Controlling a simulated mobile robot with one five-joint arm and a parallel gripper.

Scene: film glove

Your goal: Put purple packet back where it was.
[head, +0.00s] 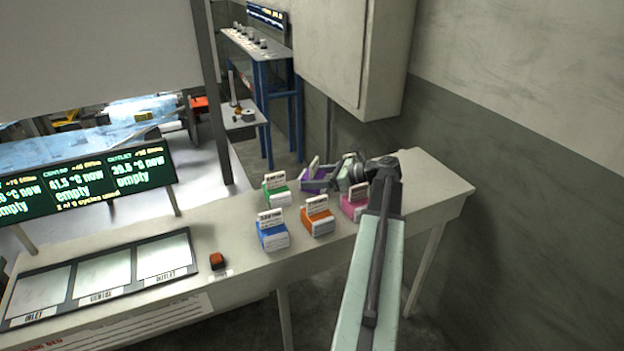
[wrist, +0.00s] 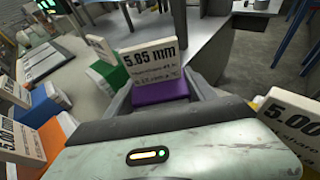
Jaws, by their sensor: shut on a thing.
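The purple packet (head: 313,175) with its white label card is at the far edge of the bench's right part, between the green packet and my arm. My gripper (head: 318,182) is shut on it.
Green (head: 276,189), blue (head: 272,231), orange (head: 318,216) and pink (head: 354,204) packets stand close by on the bench (head: 437,180). An orange button (head: 217,261) and a dark tray (head: 70,304) with three pale panels lie left. A grey wall cabinet (head: 350,60) hangs behind.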

